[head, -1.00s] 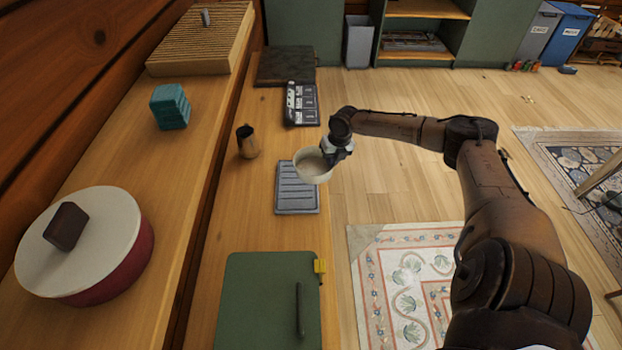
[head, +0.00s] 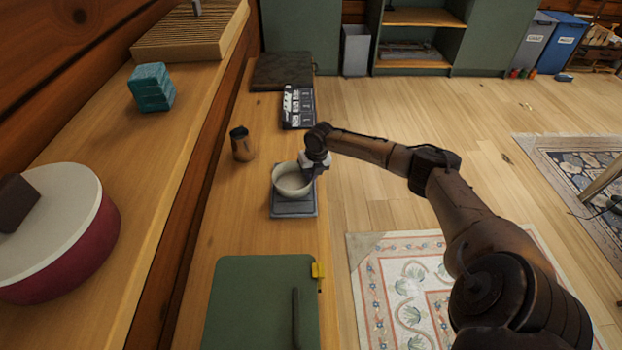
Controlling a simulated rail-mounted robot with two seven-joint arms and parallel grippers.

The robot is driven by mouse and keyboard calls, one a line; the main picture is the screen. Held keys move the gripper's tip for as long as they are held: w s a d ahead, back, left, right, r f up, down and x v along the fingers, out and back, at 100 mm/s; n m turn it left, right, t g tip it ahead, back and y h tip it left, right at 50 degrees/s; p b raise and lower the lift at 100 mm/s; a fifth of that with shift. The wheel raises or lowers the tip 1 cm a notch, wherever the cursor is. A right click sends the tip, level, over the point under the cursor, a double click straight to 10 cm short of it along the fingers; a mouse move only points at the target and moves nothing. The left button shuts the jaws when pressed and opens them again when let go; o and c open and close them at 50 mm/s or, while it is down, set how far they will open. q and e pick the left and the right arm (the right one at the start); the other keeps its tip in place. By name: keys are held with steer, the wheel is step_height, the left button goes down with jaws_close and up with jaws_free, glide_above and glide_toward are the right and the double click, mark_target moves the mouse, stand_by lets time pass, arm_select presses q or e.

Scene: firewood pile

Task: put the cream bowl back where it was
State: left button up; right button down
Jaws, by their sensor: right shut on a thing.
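The cream bowl (head: 291,184) is over the grey ribbed tray (head: 294,209) on the wooden counter. My right gripper (head: 313,166) is shut on the bowl's right rim. The bowl looks nearly upright, and it hides the far part of the tray. I cannot tell whether its base touches the tray or hangs just above it. My left gripper is not in view.
A brown metal cup (head: 242,146) stands left of the bowl. A dark panel with white labels (head: 297,106) lies behind. A green folder (head: 262,300) with a dark pen lies in front. A teal block stack (head: 151,88) and red-sided round pot (head: 70,250) stand on the raised ledge.

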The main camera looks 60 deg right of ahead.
steer(key=shift+f, duration=0.2)
steer(key=shift+f, duration=0.1)
steer(key=c, duration=1.3)
jaws_free()
steer(key=shift+s+d+r+p, duration=0.1)
steer(key=shift+s+r+p, duration=0.25)
steer(key=shift+r+p, duration=1.2)
steer(key=shift+s+d+r+p, duration=0.1)
steer(key=shift+s+r+p, duration=0.3)
steer(key=shift+r, duration=2.05)
steer(key=shift+s+r+p, duration=0.25)
steer(key=shift+r+p, duration=0.9)
steer(key=shift+r, duration=0.85)
